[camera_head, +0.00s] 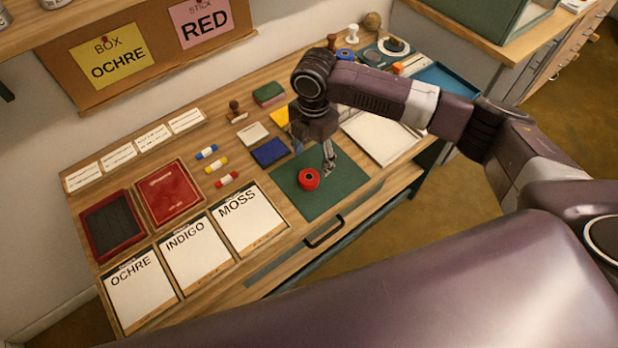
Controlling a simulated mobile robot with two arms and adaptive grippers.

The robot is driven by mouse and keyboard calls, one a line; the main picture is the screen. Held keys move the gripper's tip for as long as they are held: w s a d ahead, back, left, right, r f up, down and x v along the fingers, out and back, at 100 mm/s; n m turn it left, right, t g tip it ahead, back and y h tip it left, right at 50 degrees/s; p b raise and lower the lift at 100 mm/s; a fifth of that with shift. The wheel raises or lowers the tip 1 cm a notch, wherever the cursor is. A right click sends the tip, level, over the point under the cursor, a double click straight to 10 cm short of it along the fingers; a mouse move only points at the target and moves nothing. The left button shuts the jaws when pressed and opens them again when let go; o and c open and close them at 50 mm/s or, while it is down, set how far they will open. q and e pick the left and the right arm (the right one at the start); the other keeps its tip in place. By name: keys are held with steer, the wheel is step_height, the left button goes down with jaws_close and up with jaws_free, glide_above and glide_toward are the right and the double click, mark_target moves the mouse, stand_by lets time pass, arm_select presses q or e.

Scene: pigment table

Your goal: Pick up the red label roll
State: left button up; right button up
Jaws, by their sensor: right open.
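The red label roll (309,179) lies on the dark green mat (335,189) near the front edge of the table. It is a short round roll with a dark centre. My right gripper (328,160) hangs above the mat, just behind and to the right of the roll, with its fingers pointing down. It is open and holds nothing that I can see. Whether a finger touches the roll, I cannot tell. My left gripper is not in view.
A blue block (269,152) and a yellow one lie left of my right gripper. A white pad (385,135) lies to the right. Cards marked OCHRE, INDIGO and MOSS (247,219) line the front left. A drawer handle (325,232) sticks out below the mat.

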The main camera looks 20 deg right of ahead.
mark_target(309, 177)
steer(key=f, duration=0.2)
steer(key=f+p, duration=0.1)
steer(key=f, duration=0.1)
steer(key=a+f+p, duration=0.1)
steer(key=f, duration=0.1)
steer(key=shift+s+f, duration=0.2)
steer(key=shift+f, duration=0.35)
steer(key=shift+c, duration=0.4)
steer(key=c, duration=1.2)
steer(key=shift+o, duration=0.2)
steer(key=shift+r, duration=0.1)
